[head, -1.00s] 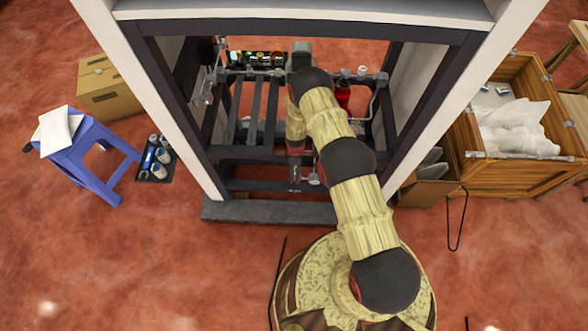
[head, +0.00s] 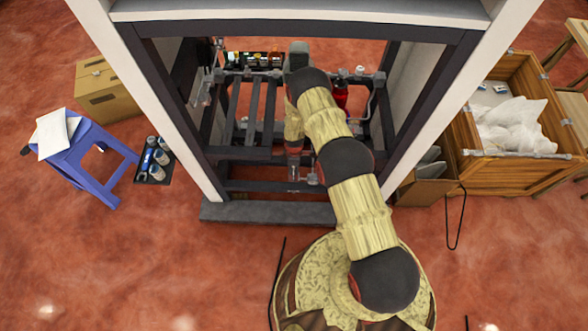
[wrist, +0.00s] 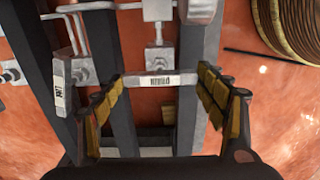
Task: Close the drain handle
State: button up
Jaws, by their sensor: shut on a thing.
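The drain handle (wrist: 160,82) is a pale bar with a dark printed label, in the middle of the wrist view. It lies crosswise between the two fingertips of my gripper (wrist: 162,80), which is shut on it. The finger pads are yellow and stand at the bar's left and right ends. A pale metal valve body (wrist: 158,55) with pipework sits above the handle in that view. In the head view my gripper (head: 294,172) reaches low inside the dark frame, and the handle is too small to make out there.
A second labelled handle (wrist: 60,90) sits left of my gripper, close to dark frame bars (wrist: 115,60). In the head view, a blue stool (head: 90,150) and a tool tray (head: 155,162) stand left; a wooden crate (head: 545,160) stands right. Open red floor lies in front.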

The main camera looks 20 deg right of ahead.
jog(key=m+b, duration=0.1)
jog(key=m, duration=0.3)
jog(key=shift+m+b, duration=0.4)
jog(key=m+b, duration=0.1)
jog(key=m, duration=0.3)
jog(key=shift+m, duration=0.3)
jog(key=m+b, duration=0.1)
jog(key=m, duration=0.3)
jog(key=shift+m+b, duration=0.4)
jog(key=shift+m, duration=1.8)
jog(key=o, duration=1.2)
jog(key=shift+c, duration=0.2)
